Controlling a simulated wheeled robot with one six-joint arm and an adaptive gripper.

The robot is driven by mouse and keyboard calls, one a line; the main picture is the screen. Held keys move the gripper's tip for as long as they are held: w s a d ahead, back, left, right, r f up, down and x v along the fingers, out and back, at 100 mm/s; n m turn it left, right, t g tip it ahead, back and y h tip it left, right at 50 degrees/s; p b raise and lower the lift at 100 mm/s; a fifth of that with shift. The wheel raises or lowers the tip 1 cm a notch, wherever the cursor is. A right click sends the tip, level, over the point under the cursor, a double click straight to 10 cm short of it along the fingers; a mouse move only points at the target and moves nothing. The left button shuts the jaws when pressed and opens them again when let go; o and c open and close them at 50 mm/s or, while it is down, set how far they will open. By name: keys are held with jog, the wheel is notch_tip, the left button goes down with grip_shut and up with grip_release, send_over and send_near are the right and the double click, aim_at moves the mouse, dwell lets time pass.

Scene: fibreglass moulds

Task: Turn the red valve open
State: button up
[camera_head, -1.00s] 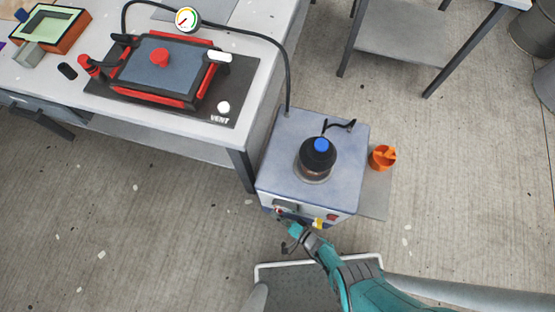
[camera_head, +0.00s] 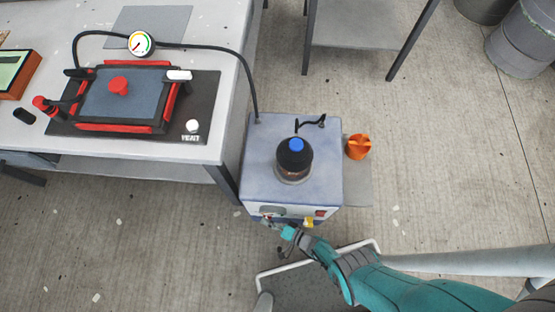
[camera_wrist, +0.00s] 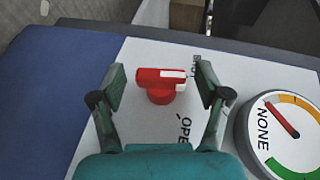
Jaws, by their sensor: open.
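The red valve (camera_wrist: 160,84) is a small bar handle on a round red stem, with a white stripe on its right half. It stands on a white panel (camera_wrist: 150,125), its bar lying crosswise in the wrist view. The panel bears "OPEN" lettering below right of the handle and partly hidden lettering above right. My gripper (camera_wrist: 161,77) is open, one finger on each side of the handle, with visible gaps. In the head view my gripper (camera_head: 276,228) is at the front of the blue-grey box (camera_head: 262,165); the valve is too small to make out there.
A gauge (camera_wrist: 288,135) with a red needle and "NONE" sits close right of my right finger. A black container with a blue cap (camera_head: 295,158) stands on the box. A bench (camera_head: 190,25) with a red-edged frame (camera_head: 140,128) is at left. An orange cup (camera_head: 358,147) is right of the box.

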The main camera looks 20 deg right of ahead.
jog(key=v, duration=1.2)
dwell(1.3)
jog(key=shift+s, duration=0.1)
jog(key=shift+c, duration=1.4)
